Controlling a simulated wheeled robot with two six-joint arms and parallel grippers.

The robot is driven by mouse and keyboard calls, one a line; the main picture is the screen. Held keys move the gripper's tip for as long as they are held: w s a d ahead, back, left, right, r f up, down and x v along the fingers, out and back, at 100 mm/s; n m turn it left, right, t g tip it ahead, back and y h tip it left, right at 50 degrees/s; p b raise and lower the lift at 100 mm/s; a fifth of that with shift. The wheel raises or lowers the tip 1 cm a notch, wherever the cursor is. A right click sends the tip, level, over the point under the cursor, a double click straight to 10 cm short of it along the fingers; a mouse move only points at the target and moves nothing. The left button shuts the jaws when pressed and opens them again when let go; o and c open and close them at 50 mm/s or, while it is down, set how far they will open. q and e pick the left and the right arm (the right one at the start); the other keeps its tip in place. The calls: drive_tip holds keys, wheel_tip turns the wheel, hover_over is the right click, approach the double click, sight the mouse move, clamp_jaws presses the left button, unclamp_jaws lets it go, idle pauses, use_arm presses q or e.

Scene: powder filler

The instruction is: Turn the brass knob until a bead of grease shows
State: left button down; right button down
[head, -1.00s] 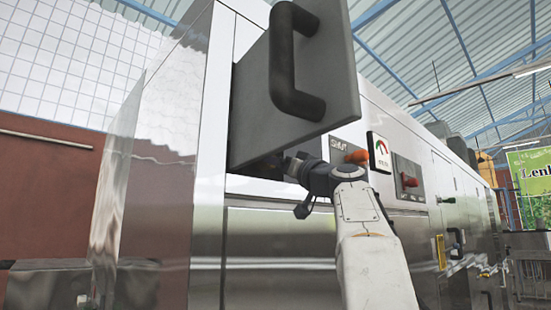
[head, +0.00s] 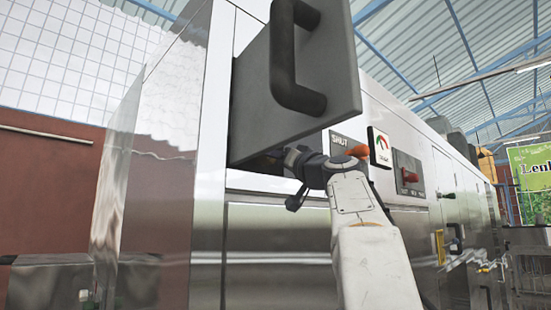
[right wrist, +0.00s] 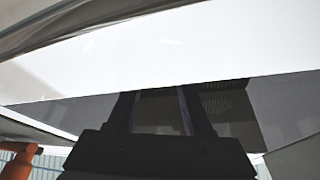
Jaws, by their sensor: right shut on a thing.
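My right gripper (head: 284,160) reaches into the dark opening under the grey hinged panel with the black handle. It also shows in the right wrist view (right wrist: 160,105), as dark fingers seen against a grey surface. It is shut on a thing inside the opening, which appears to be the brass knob. The knob itself cannot be made out, hidden by the gripper and the panel. No bead of grease can be seen. My left gripper is not in view.
The grey panel (head: 250,105) stands out over my right wrist. Just right of the wrist are an orange knob (head: 358,151) by a "SHUT" label, a gauge (head: 380,148) and a red switch (head: 410,176). The steel machine front (head: 275,245) below is flat and clear.

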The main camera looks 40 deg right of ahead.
drive_tip(key=m+h, duration=0.1)
drive_tip(key=m, duration=0.1)
drive_tip(key=m+g+h+p, duration=0.1)
drive_tip(key=m, duration=0.2)
drive_tip(key=m+g+h+p, duration=0.1)
drive_tip(key=m, duration=0.1)
drive_tip(key=shift+a+r, duration=0.2)
drive_tip(key=shift+r, duration=0.1)
drive_tip(key=m+g, duration=0.1)
drive_tip(key=m, duration=0.2)
drive_tip(key=shift+h+p, duration=0.3)
drive_tip(key=shift+r+m+g, duration=0.1)
drive_tip(key=shift+m+g, duration=0.6)
drive_tip(key=shift+m, duration=1.4)
drive_tip(key=shift+c, duration=1.6)
unclamp_jaws()
